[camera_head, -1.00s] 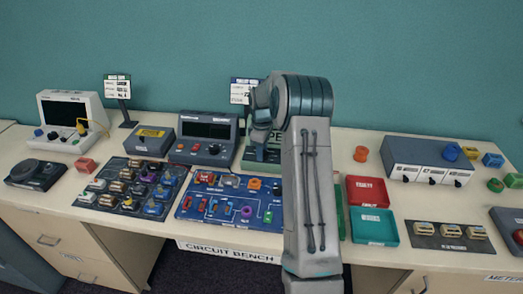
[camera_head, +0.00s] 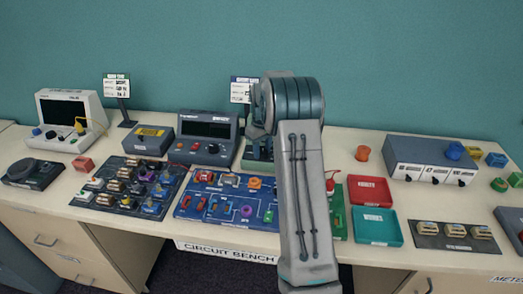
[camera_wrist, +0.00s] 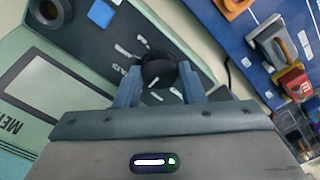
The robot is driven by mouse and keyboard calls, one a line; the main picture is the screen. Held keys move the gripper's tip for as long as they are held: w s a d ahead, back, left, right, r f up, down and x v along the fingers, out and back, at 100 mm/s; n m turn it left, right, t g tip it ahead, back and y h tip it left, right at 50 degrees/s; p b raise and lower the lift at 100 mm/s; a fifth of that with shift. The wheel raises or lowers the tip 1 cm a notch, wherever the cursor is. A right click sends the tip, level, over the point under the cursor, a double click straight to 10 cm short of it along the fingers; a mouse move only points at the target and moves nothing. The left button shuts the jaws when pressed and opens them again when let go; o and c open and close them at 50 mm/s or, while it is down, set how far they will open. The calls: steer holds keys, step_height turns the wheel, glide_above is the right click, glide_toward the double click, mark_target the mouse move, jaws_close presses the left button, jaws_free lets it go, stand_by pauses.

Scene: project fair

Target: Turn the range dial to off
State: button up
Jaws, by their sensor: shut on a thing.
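The range dial (camera_wrist: 158,66) is a round black knob with a white pointer line, on the dark face of a pale green meter (camera_wrist: 28,120). In the wrist view several white marks ring the dial; the labels are too blurred to read, so I cannot tell its setting. My gripper (camera_wrist: 160,80) is shut on the dial, one finger on each side. In the head view my arm covers the dial and fingers; only part of the green meter (camera_head: 257,162) shows behind my arm.
A blue circuit board (camera_head: 230,210) with coloured parts lies left of my arm, close beside the meter. A grey bench instrument (camera_head: 208,127) stands behind it. Red (camera_head: 369,181) and teal (camera_head: 375,240) trays lie to the right, beside my forearm.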

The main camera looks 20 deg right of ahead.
mark_target(262, 152)
steer(key=shift+w+r+m, duration=0.1)
steer(key=shift+r+m, duration=0.05)
steer(key=shift+m, duration=0.15)
steer(key=o, duration=1)
step_height(262, 152, up, 14)
steer(key=b, duration=0.1)
stand_by(0.4)
